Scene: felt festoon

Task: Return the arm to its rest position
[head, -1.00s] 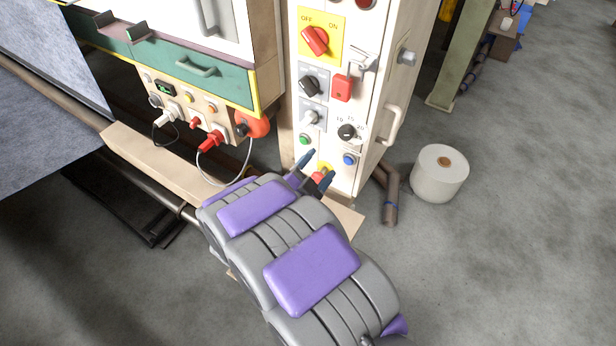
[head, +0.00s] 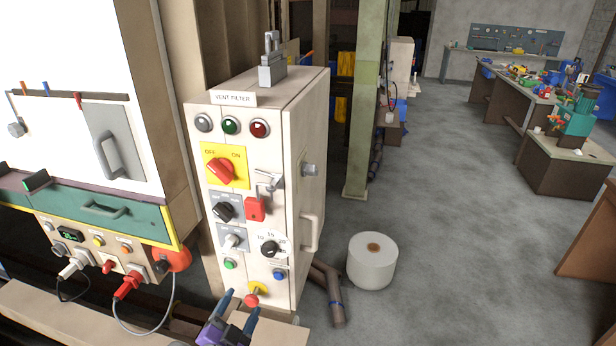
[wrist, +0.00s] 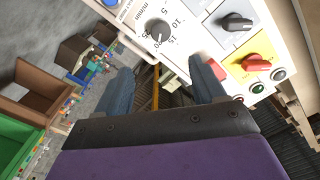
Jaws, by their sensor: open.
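My gripper (head: 240,310) is at the bottom of the head view, with its two blue fingers apart and nothing between them. It is in front of the lower part of the vent filter control box (head: 312,176), close to the red mushroom button (head: 252,299). In the wrist view my gripper (wrist: 162,85) is also open and empty. The black dial (wrist: 158,32), the red switch (wrist: 257,65) and a dark knob (wrist: 236,22) of the panel show beyond the fingers. Most of my arm is out of the head view.
A white machine with a green drawer (head: 100,210) and plugged cables stands at left. A white roll (head: 372,261) stands on the floor right of the box, beside a brown pipe (head: 330,292). Workbenches (head: 560,165) stand far right. The grey floor between is open.

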